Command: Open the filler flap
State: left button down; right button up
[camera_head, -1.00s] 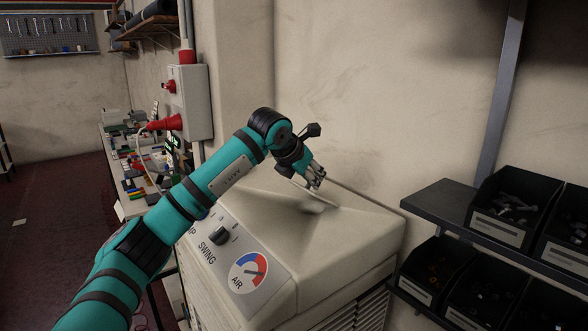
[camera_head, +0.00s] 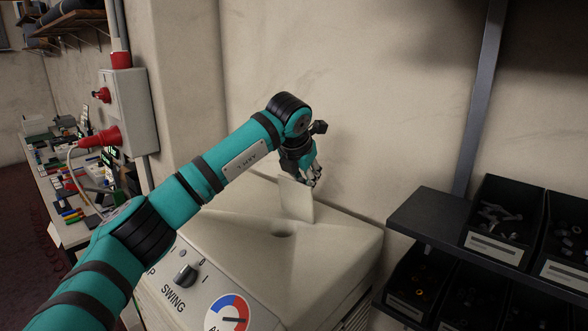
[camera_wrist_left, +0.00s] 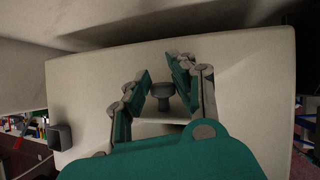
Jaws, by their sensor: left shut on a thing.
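The filler flap (camera_head: 297,200) is a thin pale plate on top of the cream machine (camera_head: 345,243). It stands raised, nearly upright, behind a round filler recess (camera_head: 284,229), which lies uncovered in the machine's top. My left gripper (camera_head: 314,180) is at the flap's upper right edge and shut on it. In the left wrist view, the teal and grey fingers of my left gripper (camera_wrist_left: 162,90) show on either side of a dark grey round shape; I cannot tell what that shape is. My right gripper is in neither view.
The machine's front has a SWING knob (camera_head: 186,275) and a red-blue gauge (camera_head: 228,313). A dark shelf (camera_head: 430,215) with bins of small hardware (camera_head: 500,222) stands close on the right. The wall is close behind. A cluttered bench (camera_head: 68,190) and an electrical box (camera_head: 130,110) are on the left.

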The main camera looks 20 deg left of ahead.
pick_arm(q)
jog(key=shift+w+d+r, duration=0.15)
jog(key=shift+w+r, duration=0.1)
jog(key=shift+r, duration=0.05)
jog(key=c, duration=1.4)
grip_release()
jog(key=o, duration=0.3)
jog(key=shift+d+f, duration=0.1)
jog(key=shift+f, duration=0.15)
jog(key=shift+o, duration=0.2)
jog(key=v, duration=1.2)
jog(key=shift+w+r, duration=0.1)
